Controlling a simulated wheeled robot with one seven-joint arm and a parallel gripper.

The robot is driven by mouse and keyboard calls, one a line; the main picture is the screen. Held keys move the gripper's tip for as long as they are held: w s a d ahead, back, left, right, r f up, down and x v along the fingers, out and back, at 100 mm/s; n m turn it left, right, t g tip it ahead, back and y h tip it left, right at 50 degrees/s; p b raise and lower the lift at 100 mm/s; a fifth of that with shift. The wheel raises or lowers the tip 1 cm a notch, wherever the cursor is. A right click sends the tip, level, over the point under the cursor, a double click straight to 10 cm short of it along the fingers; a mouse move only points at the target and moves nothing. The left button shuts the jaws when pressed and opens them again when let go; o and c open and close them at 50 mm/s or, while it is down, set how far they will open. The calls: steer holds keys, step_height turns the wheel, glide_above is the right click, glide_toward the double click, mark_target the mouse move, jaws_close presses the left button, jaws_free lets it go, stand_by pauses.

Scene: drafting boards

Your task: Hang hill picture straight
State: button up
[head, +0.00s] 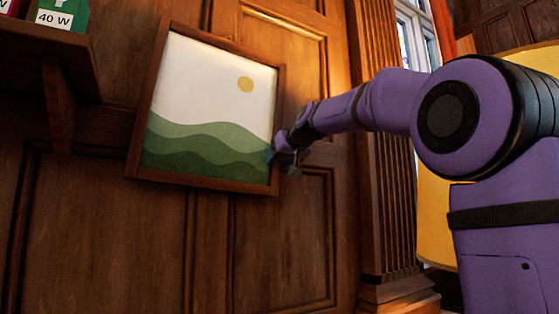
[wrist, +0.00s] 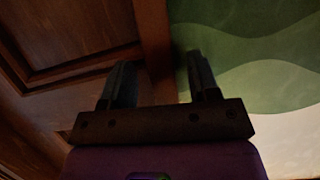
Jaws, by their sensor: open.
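The hill picture (head: 210,110) hangs on the wood-panelled wall in the head view. It has a brown wooden frame (head: 277,130), green hills, a pale sky and a yellow sun. Its lower edge slopes down to the right, and it looks tilted against the panel lines. My gripper (head: 287,157) is at the lower part of the frame's right side. In the wrist view my gripper (wrist: 160,72) is open, with one dark finger on each side of the frame's side bar (wrist: 154,38). I cannot tell whether either finger touches it. The picture's hook is hidden.
A dark wooden shelf (head: 60,75) juts out left of the picture, with a green box marked 40 W (head: 62,14) on it. A fluted wooden column (head: 377,200) and a window (head: 415,35) are to the right. The wall below the picture is clear.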

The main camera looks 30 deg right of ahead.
jaws_close()
steer(key=shift+d+r+n, duration=0.15)
steer(key=shift+d+r, duration=0.25)
steer(key=shift+d, duration=0.4)
steer(key=shift+d+r+n, duration=0.15)
steer(key=shift+d+r, duration=0.2)
steer(key=shift+d, duration=0.4)
jaws_free()
steer(key=v, duration=1.1)
steer(key=shift+a, duration=0.2)
steer(key=shift+w, duration=0.1)
